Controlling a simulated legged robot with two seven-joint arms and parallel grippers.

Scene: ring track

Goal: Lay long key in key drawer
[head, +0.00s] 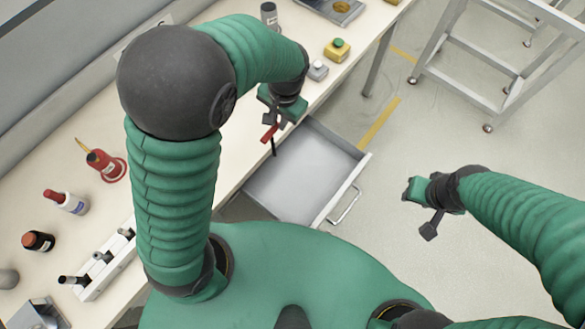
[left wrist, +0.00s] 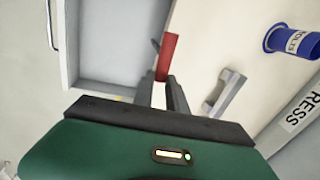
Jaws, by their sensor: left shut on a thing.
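The long key (head: 268,133) has a red handle and a dark shaft. My left gripper (head: 274,122) is shut on it, and the shaft points down near the bench edge, at the drawer's far left side. In the left wrist view the red handle (left wrist: 167,57) stands out beyond the fingertips (left wrist: 161,92), with a bit of dark shaft beside it. The key drawer (head: 300,172) is pulled out, and its visible floor is bare. It also shows in the left wrist view (left wrist: 115,40). My right gripper (head: 420,207) is empty over the floor, its jaw gap unclear.
The bench (head: 225,178) carries a red oil can (head: 105,165), bottles, a slotted rack (head: 100,262) and a yellow button box (head: 337,49). A drawer handle (head: 345,205) juts out in front. A wheeled frame (head: 490,70) stands at the upper right. Floor between is clear.

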